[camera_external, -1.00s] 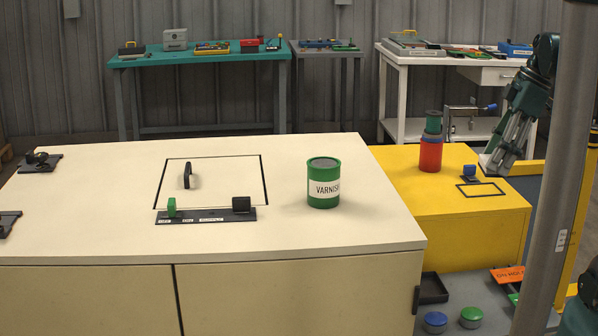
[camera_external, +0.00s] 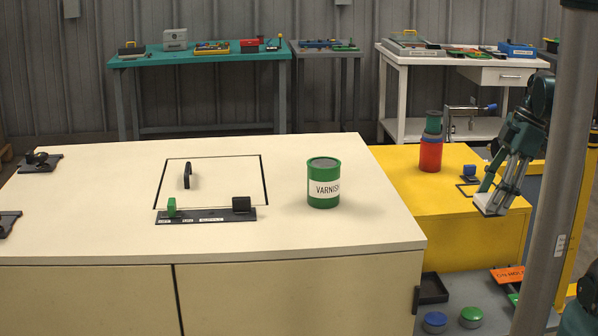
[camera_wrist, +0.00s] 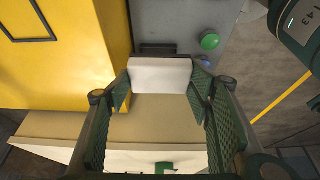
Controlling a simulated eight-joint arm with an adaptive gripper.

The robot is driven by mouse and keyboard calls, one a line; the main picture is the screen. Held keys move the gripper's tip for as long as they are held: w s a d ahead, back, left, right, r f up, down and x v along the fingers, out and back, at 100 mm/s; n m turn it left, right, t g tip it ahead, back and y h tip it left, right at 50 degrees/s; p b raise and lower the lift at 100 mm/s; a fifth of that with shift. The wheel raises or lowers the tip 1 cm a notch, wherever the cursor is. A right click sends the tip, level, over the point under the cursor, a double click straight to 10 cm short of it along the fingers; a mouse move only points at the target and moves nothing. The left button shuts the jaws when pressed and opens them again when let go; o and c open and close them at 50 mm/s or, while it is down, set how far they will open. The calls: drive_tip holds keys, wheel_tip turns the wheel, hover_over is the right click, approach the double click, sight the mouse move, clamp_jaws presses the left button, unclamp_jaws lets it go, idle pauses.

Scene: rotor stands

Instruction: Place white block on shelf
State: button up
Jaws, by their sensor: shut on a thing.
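The white block (camera_wrist: 160,75) is held between the fingertips of my gripper (camera_wrist: 160,92) in the wrist view. In the external view the white block (camera_external: 489,206) shows at the lower end of my gripper (camera_external: 494,194), above the front right part of the yellow cabinet (camera_external: 470,240). My gripper is shut on it, with the fingers on its two sides. No thing is plainly marked as the shelf; the white workbench (camera_external: 395,95) at the back has a lower shelf board (camera_external: 460,127).
A red, blue and green stack (camera_external: 431,152) and a small blue-topped piece (camera_external: 470,172) stand on the yellow cabinet. The cream cabinet (camera_external: 100,210) carries a green varnish can (camera_external: 323,188). A grey post (camera_external: 560,140) stands at the right.

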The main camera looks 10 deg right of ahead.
hover_over(471, 288)
drive_tip(key=d, duration=0.2)
wheel_tip(471, 288, down, 13)
drive_tip(key=shift+a+r, duration=0.15)
drive_tip(key=shift+w, duration=0.1)
drive_tip(key=shift+f+b, duration=1)
drive_tip(key=shift+f, duration=2.15)
drive_tip(key=shift+f+b, duration=0.6)
drive_tip(key=shift+f, duration=1.25)
drive_tip(key=shift+f, duration=0.15)
drive_tip(key=o, duration=1)
